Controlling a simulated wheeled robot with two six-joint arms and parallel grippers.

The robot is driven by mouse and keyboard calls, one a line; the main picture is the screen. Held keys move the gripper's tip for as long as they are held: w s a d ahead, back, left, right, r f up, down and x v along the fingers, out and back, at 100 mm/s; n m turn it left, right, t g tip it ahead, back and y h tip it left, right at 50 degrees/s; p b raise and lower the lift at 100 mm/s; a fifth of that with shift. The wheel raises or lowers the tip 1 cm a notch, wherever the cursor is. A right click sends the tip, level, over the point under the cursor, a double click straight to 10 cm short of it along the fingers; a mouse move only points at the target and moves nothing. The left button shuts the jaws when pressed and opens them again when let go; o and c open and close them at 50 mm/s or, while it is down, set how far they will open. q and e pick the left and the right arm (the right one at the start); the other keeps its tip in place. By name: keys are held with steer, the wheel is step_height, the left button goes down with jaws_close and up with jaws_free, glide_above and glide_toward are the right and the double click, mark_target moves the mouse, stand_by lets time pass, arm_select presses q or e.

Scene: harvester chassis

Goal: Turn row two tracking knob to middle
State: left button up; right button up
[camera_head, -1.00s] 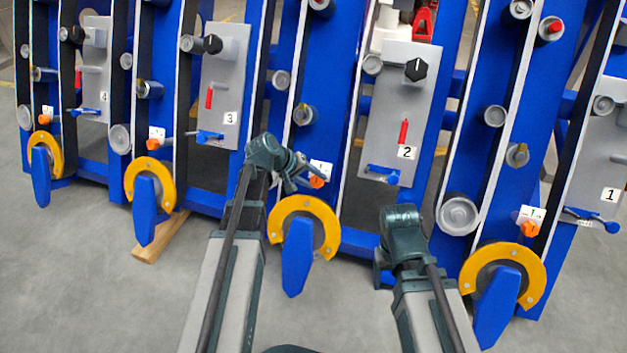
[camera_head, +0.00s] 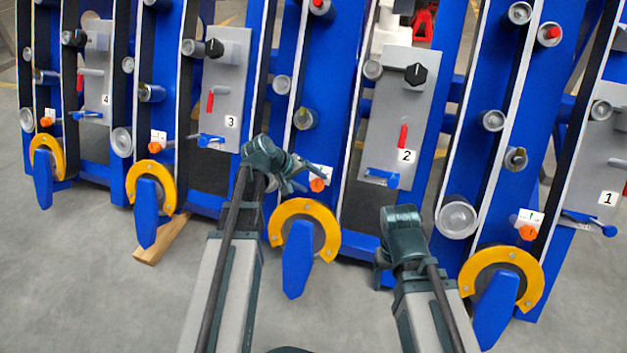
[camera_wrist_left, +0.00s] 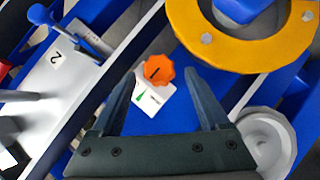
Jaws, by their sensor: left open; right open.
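The row two tracking knob (camera_head: 318,185) is a small orange knob below a white label, low on the blue frame left of the grey panel marked 2. In the left wrist view the orange knob (camera_wrist_left: 154,70) has a dark line across its face and lies between the fingertips. The white label (camera_wrist_left: 150,97) beside it has a green mark. My left gripper (camera_head: 299,178) is open just left of the knob; its fingers also show in the wrist view (camera_wrist_left: 159,78). Whether they touch the knob I cannot tell. My right gripper (camera_head: 382,272) is open and low, its fingers mostly hidden.
The yellow ring (camera_head: 304,206) with a blue lever (camera_head: 297,265) sits just below the knob. The grey panel (camera_head: 397,110) carries a black knob, a red handle and a blue lever (camera_head: 381,178). Similar rows stand on both sides.

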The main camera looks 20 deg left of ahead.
arm_select(q)
steer(key=p+v, duration=0.8)
steer(key=v, duration=0.4)
steer(key=shift+d, duration=0.1)
steer(key=s+d+f+m+g+y+p, duration=0.3)
steer(key=s+d+m+g+y, duration=0.55)
steer(key=s+d, duration=1)
step_height(320, 180, up, 37)
steer(key=w+d+m+t+h+p, duration=0.1)
steer(key=t+p, duration=0.1)
steer(key=p, duration=3.4)
steer(key=shift+d+r+h+p, duration=0.2)
steer(key=shift+d+h+p, duration=0.1)
steer(key=shift+d+h, duration=0.05)
steer(key=shift+t, duration=0.25)
